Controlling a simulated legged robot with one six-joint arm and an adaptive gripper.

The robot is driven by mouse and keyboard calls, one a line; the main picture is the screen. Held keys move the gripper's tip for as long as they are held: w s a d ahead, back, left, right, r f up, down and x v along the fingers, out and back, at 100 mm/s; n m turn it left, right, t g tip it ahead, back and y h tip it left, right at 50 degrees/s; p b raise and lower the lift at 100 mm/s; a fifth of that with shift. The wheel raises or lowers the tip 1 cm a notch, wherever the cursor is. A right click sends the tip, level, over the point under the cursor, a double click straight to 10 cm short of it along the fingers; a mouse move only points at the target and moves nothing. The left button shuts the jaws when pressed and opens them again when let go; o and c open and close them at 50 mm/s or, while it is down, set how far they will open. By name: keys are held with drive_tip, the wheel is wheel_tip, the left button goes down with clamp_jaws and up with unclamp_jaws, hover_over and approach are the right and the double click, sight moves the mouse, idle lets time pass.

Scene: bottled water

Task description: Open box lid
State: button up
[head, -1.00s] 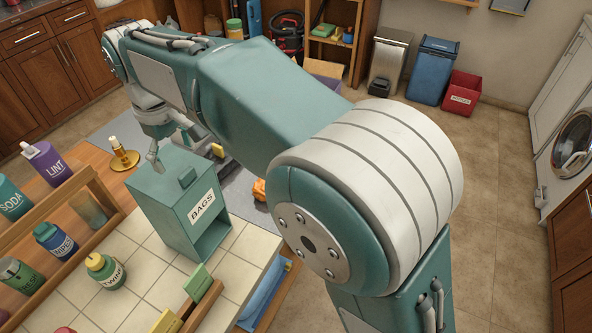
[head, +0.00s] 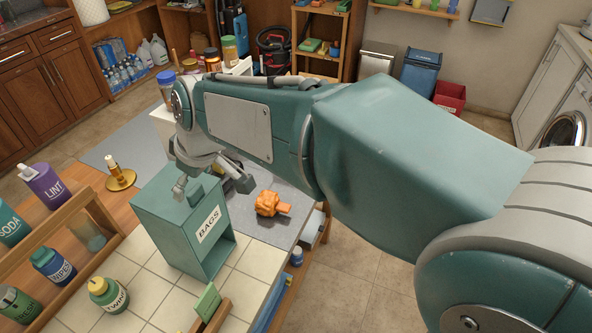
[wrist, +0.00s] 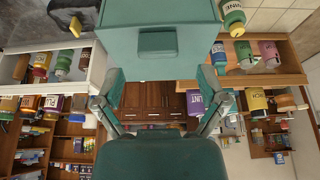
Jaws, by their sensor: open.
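The teal box (head: 205,247) with a white "BAGS" label stands upright on the tiled counter, and its labelled side shows a dark opening low down. Its top is flat and shut, with a small raised teal block (head: 197,194) on it. In the wrist view the box (wrist: 200,15) fills the top middle, and the block (wrist: 157,43) shows on its face. My gripper (head: 212,184) is over the top of the box, its fingers spread near the block. In the wrist view my gripper (wrist: 160,86) is open and empty, a finger to each side below the block. Contact is unclear.
A wooden rack with bottles, including WIPES (head: 54,266), stands left of the box. A TWINE jar (head: 108,294) and a green block (head: 208,302) are in front. An orange knobbly object (head: 272,204) lies right of the box on a grey surface. A brass candle holder (head: 120,178) stands behind left.

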drive_tip(key=d+v, duration=0.1)
drive_tip(key=v, duration=0.7)
drive_tip(key=s+d+f+m+t, duration=0.1)
drive_tip(key=d+m, duration=0.2)
drive_tip(key=d, duration=0.4)
drive_tip(key=s+d+f+m+t+h, duration=0.1)
drive_tip(key=s+d+m, duration=0.1)
drive_tip(key=d, duration=0.6)
drive_tip(key=shift+d+m, duration=0.2)
drive_tip(key=shift+m, duration=0.3)
drive_tip(key=shift+f, duration=0.1)
